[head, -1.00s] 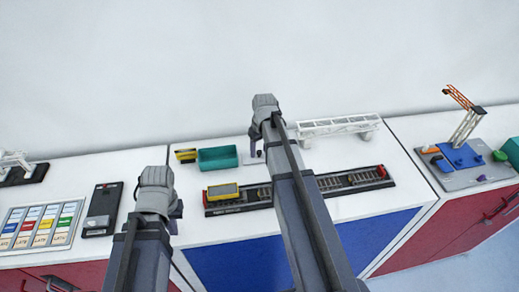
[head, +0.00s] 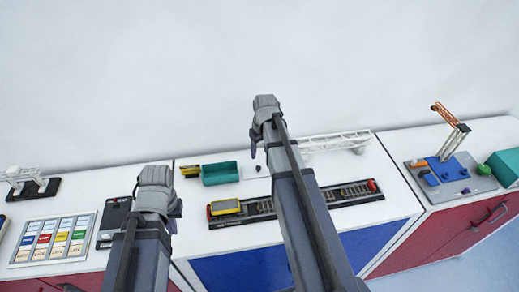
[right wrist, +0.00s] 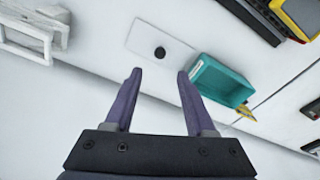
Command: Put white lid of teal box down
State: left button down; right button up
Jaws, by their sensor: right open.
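The white lid (right wrist: 143,38) with a black knob (right wrist: 160,53) lies flat on the white table beside the teal box (right wrist: 222,80), apart from it. In the head view the lid (head: 249,174) is small, just right of the open teal box (head: 220,174). My right gripper (right wrist: 154,72) is open and empty, its fingertips short of the lid and knob in the wrist view. In the head view my right gripper (head: 254,149) shows only partly behind its wrist. My left gripper (head: 177,213) is largely hidden by its wrist, left of the track.
A yellow container (head: 190,171) stands left of the teal box. A yellow wagon (head: 226,207) sits on the rail track (head: 290,205) in front. A white gantry (head: 335,143) lies behind right. An orange crane (head: 450,130) stands on the right table.

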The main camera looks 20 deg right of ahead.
pick_arm(q)
notch_tip(320, 180, up, 3)
jog(key=shift+f+p, duration=0.2)
jog(key=shift+p, duration=0.6)
pick_arm(e)
notch_tip(320, 180, up, 3)
jog(key=shift+s+f, duration=0.15)
jog(key=shift+f, duration=0.05)
jog(key=s+a+n+g, duration=0.1)
jog(key=s+a, duration=0.7)
jog(key=a, duration=0.4)
jog(key=s+a+h, duration=0.1)
jog(key=s+a, duration=0.7)
jog(key=a, duration=0.4)
jog(key=shift+s+n+g, duration=0.4)
jog(key=shift+d, duration=0.1)
